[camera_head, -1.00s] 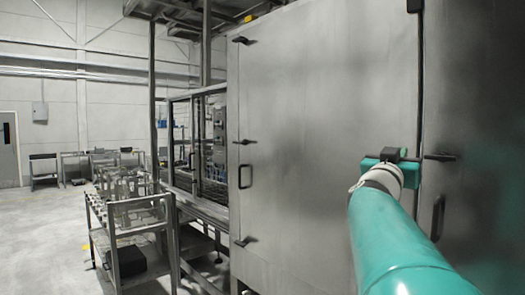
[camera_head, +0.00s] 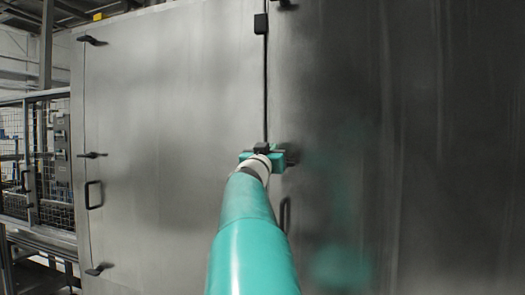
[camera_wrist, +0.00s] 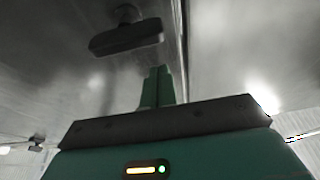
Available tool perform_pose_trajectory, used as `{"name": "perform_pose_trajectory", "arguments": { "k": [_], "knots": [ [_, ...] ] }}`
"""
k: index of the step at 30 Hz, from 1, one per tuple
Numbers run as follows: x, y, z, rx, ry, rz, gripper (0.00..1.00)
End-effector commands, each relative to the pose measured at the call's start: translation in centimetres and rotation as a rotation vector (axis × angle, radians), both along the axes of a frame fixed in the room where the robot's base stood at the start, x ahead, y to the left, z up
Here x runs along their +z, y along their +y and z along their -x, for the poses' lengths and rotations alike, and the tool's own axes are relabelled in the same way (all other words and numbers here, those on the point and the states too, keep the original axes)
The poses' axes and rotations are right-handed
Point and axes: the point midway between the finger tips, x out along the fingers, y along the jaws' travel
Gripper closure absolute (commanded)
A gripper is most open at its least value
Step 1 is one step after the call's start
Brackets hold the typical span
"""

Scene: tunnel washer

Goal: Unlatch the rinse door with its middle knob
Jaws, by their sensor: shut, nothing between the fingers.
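The middle knob (camera_head: 291,156) is a dark latch beside the dark vertical seam between two grey steel door panels. Its left part is hidden behind my gripper (camera_head: 262,152) in the head view. In the wrist view, a dark knob (camera_wrist: 126,38) shows at upper left, apart from the fingers in the picture. My gripper (camera_wrist: 158,82) is green, with its fingers shut together and empty. The seam runs just right of the fingers there. I cannot tell whether the gripper touches the door. No lettering marks which panel is the rinse door (camera_head: 340,100).
A dark pull handle (camera_head: 285,214) sits below the middle knob. An upper latch (camera_head: 286,4) is at the top edge. The left panel (camera_head: 170,110) carries several dark latches and a handle (camera_head: 93,195). A mesh-fenced frame (camera_head: 38,160) stands at far left.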

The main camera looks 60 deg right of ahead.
Motion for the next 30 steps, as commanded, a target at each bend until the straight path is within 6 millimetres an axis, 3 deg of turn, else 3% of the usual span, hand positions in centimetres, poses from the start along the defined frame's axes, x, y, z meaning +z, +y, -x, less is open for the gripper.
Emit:
{"name": "perform_pose_trajectory", "arguments": {
  "k": [9, 30],
  "knots": [
    [-2.8, 0.0, 0.0, -0.001, 0.000, 0.000, 1.00],
    [-3.0, 0.6, -0.1, 0.002, 0.042, 0.008, 1.00]
  ]
}}
